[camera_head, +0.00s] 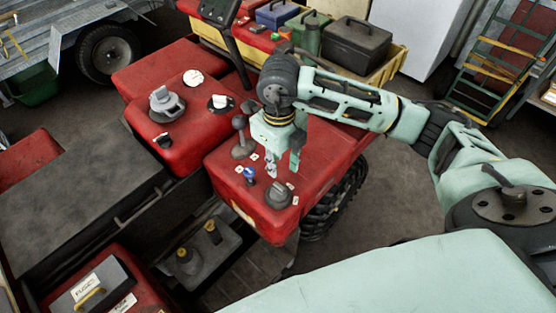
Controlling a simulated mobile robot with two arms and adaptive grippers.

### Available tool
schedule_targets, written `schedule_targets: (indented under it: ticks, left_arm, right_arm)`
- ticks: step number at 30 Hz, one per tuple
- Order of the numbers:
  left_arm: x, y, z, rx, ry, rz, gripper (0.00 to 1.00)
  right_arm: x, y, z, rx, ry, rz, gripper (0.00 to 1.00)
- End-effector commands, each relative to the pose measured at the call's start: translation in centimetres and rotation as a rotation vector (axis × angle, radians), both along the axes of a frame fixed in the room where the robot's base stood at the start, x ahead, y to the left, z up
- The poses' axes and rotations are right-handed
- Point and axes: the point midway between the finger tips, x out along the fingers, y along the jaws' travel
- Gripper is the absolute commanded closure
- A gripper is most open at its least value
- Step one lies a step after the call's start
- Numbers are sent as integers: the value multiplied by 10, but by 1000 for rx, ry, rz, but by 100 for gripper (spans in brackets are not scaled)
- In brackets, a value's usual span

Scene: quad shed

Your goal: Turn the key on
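A red control panel (240,193) on the quad carries a small blue upright piece (249,176), which looks like the key; its turn position is too small to read. A black round knob (278,196) sits to its right, and a black lever with a ball top (242,138) stands behind it. My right gripper (282,166) points down over the panel, behind the black knob and to the right of the blue piece. Its fingers are apart, with nothing clearly held between them. It appears clear of the blue piece. My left gripper is not in view.
A red body section (190,132) with a grey cap and knobs lies behind left. A dark flat seat (75,195) is at left. A fuse box (95,290) is front left. Toolboxes (357,45) stand at the back, a green hand truck (500,65) back right.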

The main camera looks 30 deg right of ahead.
Motion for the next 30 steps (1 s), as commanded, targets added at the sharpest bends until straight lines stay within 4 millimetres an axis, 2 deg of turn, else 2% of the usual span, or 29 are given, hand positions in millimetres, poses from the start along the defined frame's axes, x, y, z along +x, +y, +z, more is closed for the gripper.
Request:
schedule_targets:
  ticks: [16, 21, 30]
  left_arm:
    - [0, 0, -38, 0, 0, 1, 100]
    - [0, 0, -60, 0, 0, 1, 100]
    - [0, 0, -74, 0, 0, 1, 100]
  right_arm:
    - [-1, 1, -66, 3, 2, 1, 73]
    - [0, 1, -88, 3, 1, 2, 73]
    - [0, 1, -102, 4, 1, 2, 73]
